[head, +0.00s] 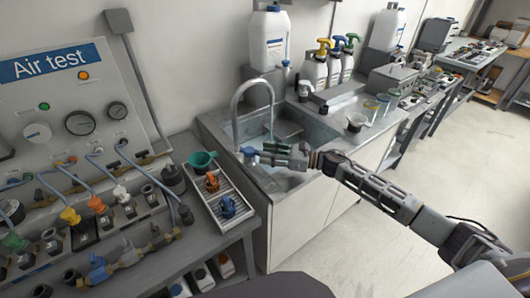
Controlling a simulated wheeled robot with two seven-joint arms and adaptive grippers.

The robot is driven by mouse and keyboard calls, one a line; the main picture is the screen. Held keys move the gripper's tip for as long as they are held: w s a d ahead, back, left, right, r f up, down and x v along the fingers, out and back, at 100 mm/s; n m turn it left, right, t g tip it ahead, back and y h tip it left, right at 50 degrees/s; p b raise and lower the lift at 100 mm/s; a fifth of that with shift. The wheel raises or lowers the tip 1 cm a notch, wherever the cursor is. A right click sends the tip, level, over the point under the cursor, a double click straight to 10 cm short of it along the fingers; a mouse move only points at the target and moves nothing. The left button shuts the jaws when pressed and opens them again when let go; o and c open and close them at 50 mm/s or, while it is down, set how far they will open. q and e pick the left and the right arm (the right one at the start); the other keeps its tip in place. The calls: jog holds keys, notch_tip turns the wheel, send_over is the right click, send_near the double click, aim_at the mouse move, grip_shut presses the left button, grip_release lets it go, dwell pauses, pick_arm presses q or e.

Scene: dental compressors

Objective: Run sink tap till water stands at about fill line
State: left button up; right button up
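The sink (316,131) is set in the grey counter in the middle of the head view. A chrome gooseneck tap (237,101) stands at its left edge and arches over the basin. A small blue piece (249,152) shows low by the tap's base; it looks like the tap's handle. My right gripper (262,154) reaches in from the right across the front of the sink, with its fingertips at the blue piece. I cannot tell whether it is closed on it. The arm hides part of the basin. Neither the water level nor a fill line can be made out. My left gripper is out of view.
A tray (222,184) with a green funnel (201,160) and orange and blue parts lies left of the sink. Pump bottles (314,70) and a large white container (268,40) stand behind it. The air test panel (62,95) is at left. The floor (440,150) at right is clear.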

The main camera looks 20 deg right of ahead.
jog(key=shift+w+a, duration=0.35)
jog(key=shift+a, duration=0.25)
grip_shut()
